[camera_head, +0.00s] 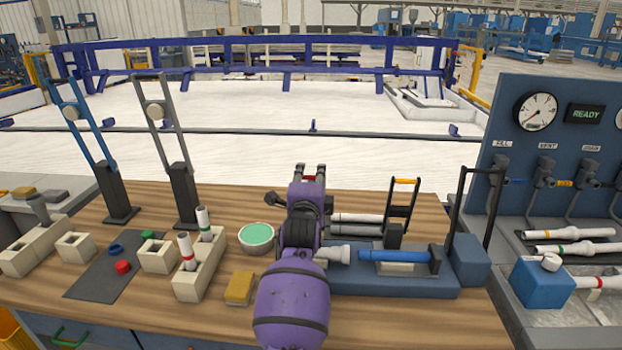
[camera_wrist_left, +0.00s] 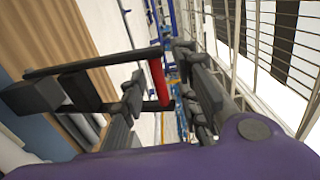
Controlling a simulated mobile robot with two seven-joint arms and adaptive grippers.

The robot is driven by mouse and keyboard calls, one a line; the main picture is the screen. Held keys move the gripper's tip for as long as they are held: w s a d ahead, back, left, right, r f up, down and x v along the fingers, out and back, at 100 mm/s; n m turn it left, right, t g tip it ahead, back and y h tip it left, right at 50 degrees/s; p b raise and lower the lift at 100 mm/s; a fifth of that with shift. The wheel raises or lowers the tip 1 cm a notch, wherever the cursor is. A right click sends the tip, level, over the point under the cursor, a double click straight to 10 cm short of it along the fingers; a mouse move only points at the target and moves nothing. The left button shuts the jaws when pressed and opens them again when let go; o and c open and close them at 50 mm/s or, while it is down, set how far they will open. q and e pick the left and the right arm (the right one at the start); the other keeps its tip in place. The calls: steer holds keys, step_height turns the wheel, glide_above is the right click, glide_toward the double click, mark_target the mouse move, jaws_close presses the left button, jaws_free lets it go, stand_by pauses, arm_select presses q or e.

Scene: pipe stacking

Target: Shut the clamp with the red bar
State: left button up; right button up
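The red bar (camera_wrist_left: 158,82) of the clamp lies between the fingers of my left gripper (camera_wrist_left: 160,95) in the left wrist view. Black clamp arms (camera_wrist_left: 95,64) run from the left to the bar. The fingers stand on both sides of the bar with gaps showing, so the gripper looks open around it. In the head view my left gripper (camera_head: 311,170) points away over the bench, and a bit of the red bar (camera_head: 308,180) shows between its fingers. My purple wrist hides most of that clamp. My right gripper is in neither view.
A clamp with a yellow bar (camera_head: 405,181) and a tall black frame (camera_head: 476,170) stand raised to the right. A blue pipe (camera_head: 395,256) lies on the blue base (camera_head: 390,285). A green-topped bowl (camera_head: 256,236) and a yellow sponge (camera_head: 239,287) sit left of my wrist.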

arm_select(q)
steer(key=shift+w, duration=0.35)
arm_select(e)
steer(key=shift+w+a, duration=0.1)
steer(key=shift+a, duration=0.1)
arm_select(q)
jaws_close()
steer(key=shift+f, duration=0.1)
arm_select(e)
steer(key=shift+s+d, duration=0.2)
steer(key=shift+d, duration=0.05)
arm_select(q)
steer(key=shift+s+f, duration=0.1)
